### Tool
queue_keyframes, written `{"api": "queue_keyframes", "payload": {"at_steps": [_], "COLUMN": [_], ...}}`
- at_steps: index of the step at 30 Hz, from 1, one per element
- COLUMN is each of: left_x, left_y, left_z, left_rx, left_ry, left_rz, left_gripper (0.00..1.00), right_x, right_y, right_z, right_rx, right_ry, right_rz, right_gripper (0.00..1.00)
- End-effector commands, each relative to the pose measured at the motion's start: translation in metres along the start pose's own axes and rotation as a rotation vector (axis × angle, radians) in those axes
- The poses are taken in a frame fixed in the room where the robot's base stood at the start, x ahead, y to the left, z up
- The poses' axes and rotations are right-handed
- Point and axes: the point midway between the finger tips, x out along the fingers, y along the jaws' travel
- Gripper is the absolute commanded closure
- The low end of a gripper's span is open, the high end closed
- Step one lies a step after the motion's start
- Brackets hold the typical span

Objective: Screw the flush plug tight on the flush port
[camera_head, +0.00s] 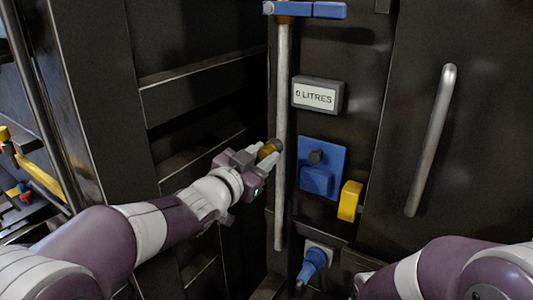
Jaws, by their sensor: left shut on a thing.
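My left gripper (250,165) is shut around a small round brass-coloured piece with a grey end, which looks like the flush plug (268,149). The gripper hides part of it. The grey end is close to the vertical grey pipe (281,110); I cannot tell whether they touch. The flush port is not clearly seen, and I cannot tell whether the plug sits on it. My right arm shows at the lower right, but its gripper is not in view.
A "0 LITRES" display (317,96), a blue box with a dark knob (321,168) and a yellow block (349,201) are right of the pipe. A blue fitting (313,262) sits low. A door handle (431,140) stands at the right.

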Motion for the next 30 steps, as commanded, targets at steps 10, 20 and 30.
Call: {"api": "queue_keyframes", "payload": {"at_steps": [10,20,30], "left_x": [0.000,0.000,0.000], "left_y": [0.001,0.000,0.000], "left_z": [0.004,0.000,-0.001], "left_rx": [0.238,0.443,0.445], "left_ry": [0.003,0.002,0.001], "left_rz": [-0.002,-0.001,-0.001], "left_gripper": [1.00,1.00,0.39], "right_x": [0.030,0.045,0.044], "right_y": [0.000,0.000,0.000], "right_z": [0.004,0.005,0.005], "right_rx": [0.000,0.000,0.000], "right_ry": [0.000,0.000,0.000], "right_rz": [0.000,0.000,0.000], "right_gripper": [0.57,0.57,0.57]}}
